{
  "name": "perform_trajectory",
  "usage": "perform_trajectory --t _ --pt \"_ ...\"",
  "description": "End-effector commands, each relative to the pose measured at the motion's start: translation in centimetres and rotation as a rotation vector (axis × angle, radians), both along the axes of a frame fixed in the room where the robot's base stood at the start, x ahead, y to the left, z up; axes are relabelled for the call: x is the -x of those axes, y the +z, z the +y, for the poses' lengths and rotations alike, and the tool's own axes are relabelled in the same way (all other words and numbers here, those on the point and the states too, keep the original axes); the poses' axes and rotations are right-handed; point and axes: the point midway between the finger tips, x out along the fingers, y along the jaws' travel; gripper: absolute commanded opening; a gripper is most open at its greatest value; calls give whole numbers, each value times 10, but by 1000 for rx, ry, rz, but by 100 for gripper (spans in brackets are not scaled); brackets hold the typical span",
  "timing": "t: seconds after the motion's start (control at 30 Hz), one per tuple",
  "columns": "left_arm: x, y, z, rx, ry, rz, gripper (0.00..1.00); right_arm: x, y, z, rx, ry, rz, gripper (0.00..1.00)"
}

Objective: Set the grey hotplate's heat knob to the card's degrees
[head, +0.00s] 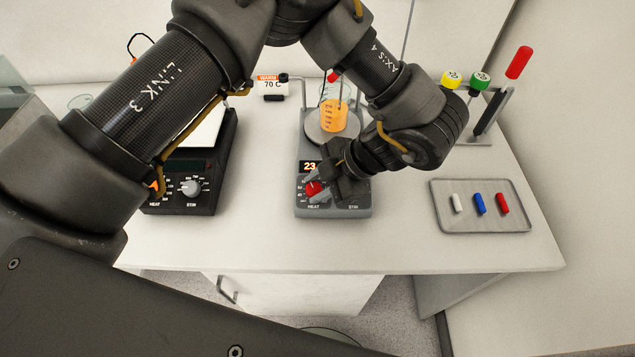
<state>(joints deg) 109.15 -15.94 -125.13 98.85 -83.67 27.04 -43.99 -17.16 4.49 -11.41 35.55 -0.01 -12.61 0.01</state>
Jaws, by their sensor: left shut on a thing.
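The grey hotplate (303,150) stands on the bench in the middle, with a beaker of orange liquid (333,117) on its round plate. Its display (309,167) shows a lit 23; anything further right is hidden behind my gripper. The red heat knob (312,188) is at the front left of its panel, partly covered. My left gripper (317,190) reaches down from the right and is shut on this knob. The card (269,84) behind the hotplate reads WARM 70 C. My right gripper is not in view.
A black hotplate (180,201) stands to the left, partly behind my arm. A grey tray (480,226) with white, blue and red pieces lies to the right. A rack (489,112) with yellow- and green-capped items stands behind it. The bench's front strip is clear.

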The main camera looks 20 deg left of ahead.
Motion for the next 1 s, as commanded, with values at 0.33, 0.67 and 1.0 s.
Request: perform_trajectory --t 0.33,0.67,1.0 --pt "0 0 -1 -46 -151 8 8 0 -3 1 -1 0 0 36" --pt "1 0 -1 -56 -184 12 8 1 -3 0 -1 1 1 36" --pt "1 -1 -1 -55 -184 13 38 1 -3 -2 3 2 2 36"
